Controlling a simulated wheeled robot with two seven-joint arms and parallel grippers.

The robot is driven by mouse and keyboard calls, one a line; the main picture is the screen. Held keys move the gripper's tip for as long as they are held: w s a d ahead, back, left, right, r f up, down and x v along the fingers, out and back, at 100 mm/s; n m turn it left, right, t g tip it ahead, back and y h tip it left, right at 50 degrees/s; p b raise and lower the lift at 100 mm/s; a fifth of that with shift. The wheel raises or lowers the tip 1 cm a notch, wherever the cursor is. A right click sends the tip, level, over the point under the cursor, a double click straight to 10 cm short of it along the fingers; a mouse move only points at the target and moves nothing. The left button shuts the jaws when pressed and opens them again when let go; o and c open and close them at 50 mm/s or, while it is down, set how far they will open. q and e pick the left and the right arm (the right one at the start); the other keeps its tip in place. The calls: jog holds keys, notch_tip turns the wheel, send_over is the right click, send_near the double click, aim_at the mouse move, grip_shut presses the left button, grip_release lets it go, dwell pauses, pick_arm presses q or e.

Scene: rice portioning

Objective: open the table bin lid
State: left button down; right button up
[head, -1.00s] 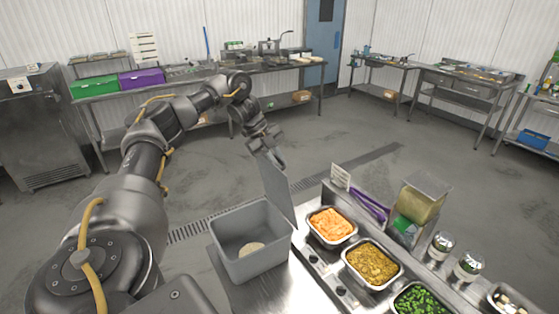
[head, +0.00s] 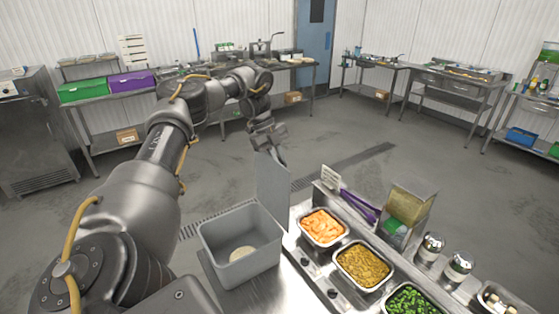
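The grey table bin (head: 239,262) stands on the near end of the steel counter. Its lid (head: 272,190) stands about upright on the right side, so the bin's mouth is open. A pale round item (head: 242,254) lies on the bin's floor. My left gripper (head: 281,160) is at the top edge of the lid, on its far side. Its fingertips are partly hidden, and I cannot tell whether they touch the lid or are open. My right gripper is not in view.
Steel pans of orange food (head: 322,228), yellow-brown food (head: 362,265) and green food (head: 410,300) sit right of the bin. Behind them are purple tongs (head: 360,206), a clear container (head: 410,202) and shakers (head: 431,248). The floor beyond the counter is clear.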

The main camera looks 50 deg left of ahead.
pick_arm(q)
jog(key=shift+f, duration=0.1)
jog(key=c, duration=1.8)
grip_release()
jog(key=shift+v, duration=3.75)
jog(key=shift+w+d, duration=0.1)
